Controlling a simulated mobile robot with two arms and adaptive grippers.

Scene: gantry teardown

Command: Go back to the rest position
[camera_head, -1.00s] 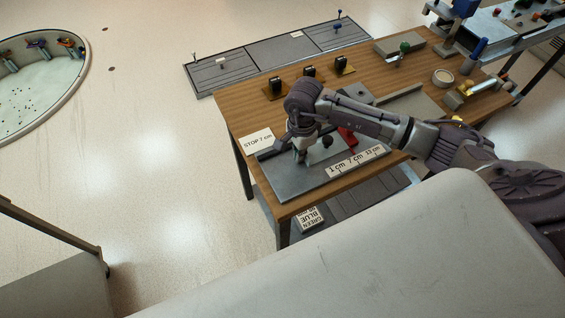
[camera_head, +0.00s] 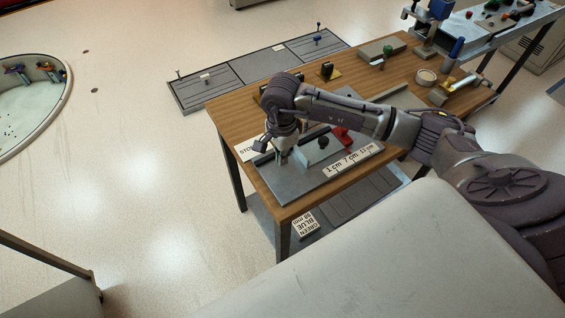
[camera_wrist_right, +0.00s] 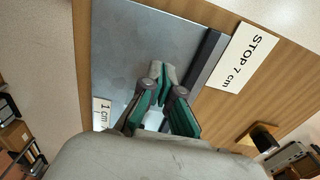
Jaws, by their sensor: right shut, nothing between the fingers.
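My right gripper (camera_head: 281,158) hangs fingers-down over the left part of a grey metal plate on the wooden table (camera_head: 232,112). It also shows in the right wrist view (camera_wrist_right: 160,88), with its green-sided fingers together and nothing between them. I cannot tell its exact height above the plate (camera_head: 292,190). The plate has a dark bar along one edge (camera_wrist_right: 207,60) and a "STOP 7 cm" card (camera_wrist_right: 248,58) lies beside that bar. My left gripper is not in view.
A ruler strip marked 1, 7 and 13 cm (camera_head: 349,160) lies along the plate's front edge, near a red part (camera_head: 341,136). A ring (camera_head: 425,77) and tools are farther right. Open floor lies left.

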